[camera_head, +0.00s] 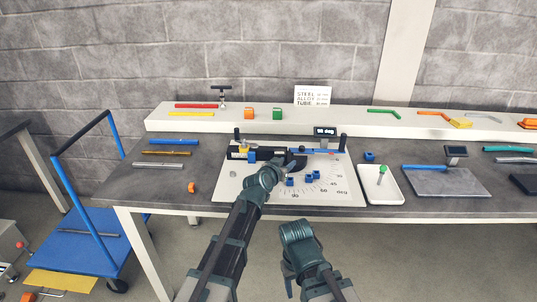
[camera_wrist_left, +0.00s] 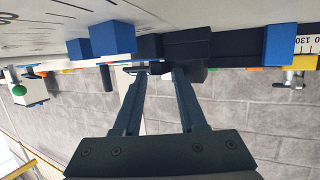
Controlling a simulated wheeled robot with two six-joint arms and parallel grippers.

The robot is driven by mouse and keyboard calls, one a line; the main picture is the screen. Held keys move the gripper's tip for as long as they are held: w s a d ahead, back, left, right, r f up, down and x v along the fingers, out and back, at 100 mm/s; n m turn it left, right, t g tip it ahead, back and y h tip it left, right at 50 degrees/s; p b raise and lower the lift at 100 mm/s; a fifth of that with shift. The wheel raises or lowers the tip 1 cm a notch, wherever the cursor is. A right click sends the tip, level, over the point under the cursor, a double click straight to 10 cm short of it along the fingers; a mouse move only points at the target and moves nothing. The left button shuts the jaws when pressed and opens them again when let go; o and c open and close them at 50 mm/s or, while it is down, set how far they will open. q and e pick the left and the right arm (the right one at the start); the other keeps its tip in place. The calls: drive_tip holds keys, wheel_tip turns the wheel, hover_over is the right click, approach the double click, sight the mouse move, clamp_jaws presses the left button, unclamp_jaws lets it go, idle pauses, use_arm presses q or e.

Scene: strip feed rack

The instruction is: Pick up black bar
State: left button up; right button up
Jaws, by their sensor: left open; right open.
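A long black bar-like piece (camera_head: 268,154) lies along the back of the white measuring board (camera_head: 228,196). In the left wrist view, a black length (camera_wrist_left: 235,48) runs between blue blocks; I cannot tell whether it is a loose bar or part of the fixture. My left gripper (camera_head: 285,172) is over the board, just in front of the black piece. Its open fingers (camera_wrist_left: 160,72) point at the black fixture, with nothing clearly held between them; their tips overlap dark parts, so contact is unclear. My right gripper (camera_head: 289,284) is low in front of the table, open and away from the board.
Blue blocks (camera_head: 311,176) sit on the board, and an angle display (camera_head: 325,132) stands behind. A white tray (camera_head: 385,198) with a green-handled tool is to the right. Coloured bars lie at the left, and a raised white shelf (camera_head: 348,118) runs along the back.

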use_arm(q)
drive_tip(key=shift+w+d, duration=0.1)
drive_tip(key=shift+w, duration=0.05)
drive_tip(key=shift+w, duration=0.1)
clamp_jaws()
drive_tip(key=shift+f, duration=0.1)
idle(1.0)
